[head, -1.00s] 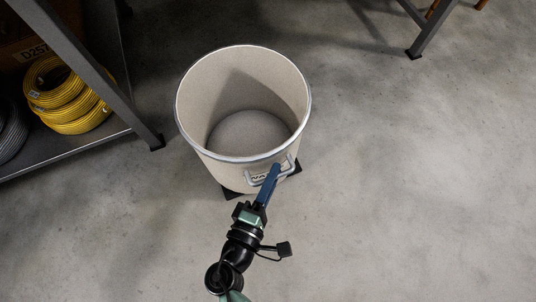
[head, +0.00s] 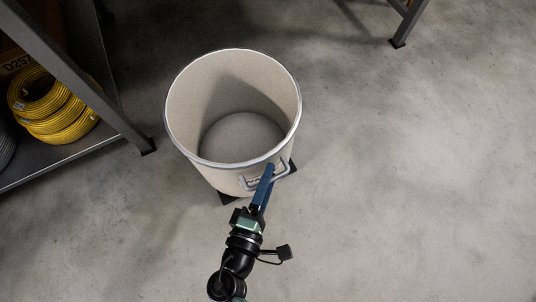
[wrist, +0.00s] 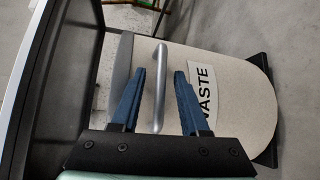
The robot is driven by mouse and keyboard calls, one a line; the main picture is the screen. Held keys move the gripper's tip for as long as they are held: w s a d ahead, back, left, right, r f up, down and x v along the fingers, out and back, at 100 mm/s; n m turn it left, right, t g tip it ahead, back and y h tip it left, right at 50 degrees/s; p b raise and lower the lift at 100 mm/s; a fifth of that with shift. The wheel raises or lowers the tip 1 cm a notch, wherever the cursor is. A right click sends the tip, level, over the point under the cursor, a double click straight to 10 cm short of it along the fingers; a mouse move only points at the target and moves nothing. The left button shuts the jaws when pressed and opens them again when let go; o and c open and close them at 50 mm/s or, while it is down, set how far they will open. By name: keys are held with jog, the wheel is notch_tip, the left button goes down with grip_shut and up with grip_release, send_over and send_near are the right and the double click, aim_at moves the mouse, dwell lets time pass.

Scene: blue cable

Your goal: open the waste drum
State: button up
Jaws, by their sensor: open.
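The waste drum (head: 205,178) is a beige cylinder with a grey rim, standing upright on the floor. In the head view its top is open and the inside looks empty. A grey bar handle (head: 283,172) sits on its near side, just below the rim. My gripper (head: 268,170) is at this handle. In the wrist view the handle (wrist: 158,95) runs between the two blue fingers of my open gripper (wrist: 160,73), with a gap visible on each side. The WASTE label (wrist: 202,90) is partly hidden by the right finger.
A metal shelf (head: 75,163) with yellow cable coils (head: 55,115) stands at the left. A metal leg (head: 408,22) stands at the top right. The floor right of the drum is clear. A dark panel (wrist: 65,75) fills the left of the wrist view; I cannot tell what it is.

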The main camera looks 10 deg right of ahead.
jog(key=p+v, duration=0.5)
jog(key=v, duration=0.8)
dwell(0.4)
